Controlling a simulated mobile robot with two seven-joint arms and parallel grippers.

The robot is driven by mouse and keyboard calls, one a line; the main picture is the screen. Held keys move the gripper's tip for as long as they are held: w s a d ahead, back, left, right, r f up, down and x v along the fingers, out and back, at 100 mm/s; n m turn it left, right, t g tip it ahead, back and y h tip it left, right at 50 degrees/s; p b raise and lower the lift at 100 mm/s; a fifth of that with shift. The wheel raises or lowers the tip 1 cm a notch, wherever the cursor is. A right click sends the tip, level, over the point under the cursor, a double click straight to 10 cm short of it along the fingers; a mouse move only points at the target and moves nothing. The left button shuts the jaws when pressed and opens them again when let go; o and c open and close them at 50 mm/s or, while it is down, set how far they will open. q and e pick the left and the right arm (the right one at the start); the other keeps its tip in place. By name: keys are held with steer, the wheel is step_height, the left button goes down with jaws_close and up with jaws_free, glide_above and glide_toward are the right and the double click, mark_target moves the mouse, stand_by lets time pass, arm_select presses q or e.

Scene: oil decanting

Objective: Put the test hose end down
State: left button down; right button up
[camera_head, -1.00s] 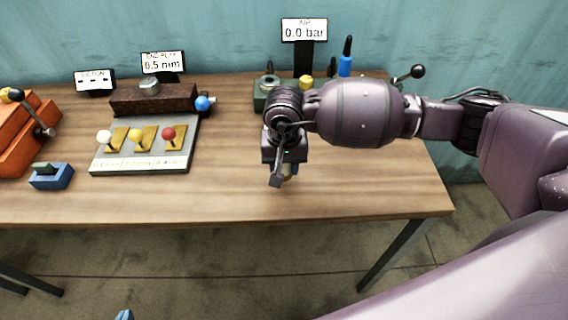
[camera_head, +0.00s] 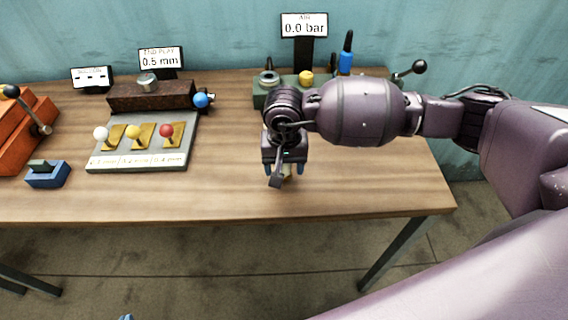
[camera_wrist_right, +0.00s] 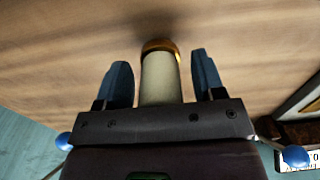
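The test hose end is a cream cylinder with a brass-coloured tip (camera_wrist_right: 161,78), pointing at the wood table top in the right wrist view. My right gripper (camera_wrist_right: 161,80) is open, with one blue finger on each side of it and a visible gap to both. In the head view, my right gripper (camera_head: 285,170) is over the front right of the table, and a little of the hose end (camera_head: 287,173) shows between the fingers. A dark shadow lies by the tip; contact with the table is unclear. A blue tip at the bottom edge of the head view may be my left gripper.
The wood table (camera_head: 230,190) is clear around my right gripper. Left of it is a grey plate (camera_head: 150,158) with white, yellow and red knobs. A green block (camera_head: 264,93) stands behind under the 0.0 bar sign (camera_head: 304,26). A blue block (camera_head: 47,177) lies far left.

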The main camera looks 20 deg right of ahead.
arm_select(q)
steer(key=shift+r, duration=0.1)
arm_select(e)
steer(key=shift+r, duration=0.1)
steer(key=shift+r+p, duration=0.3)
steer(key=shift+p, duration=0.05)
step_height(320, 180, up, 11)
steer(key=shift+f, duration=0.1)
arm_select(q)
steer(key=shift+w+r, duration=0.35)
steer(key=shift+r, duration=0.35)
arm_select(e)
steer(key=shift+r, duration=0.8)
arm_select(q)
steer(key=shift+s, duration=0.2)
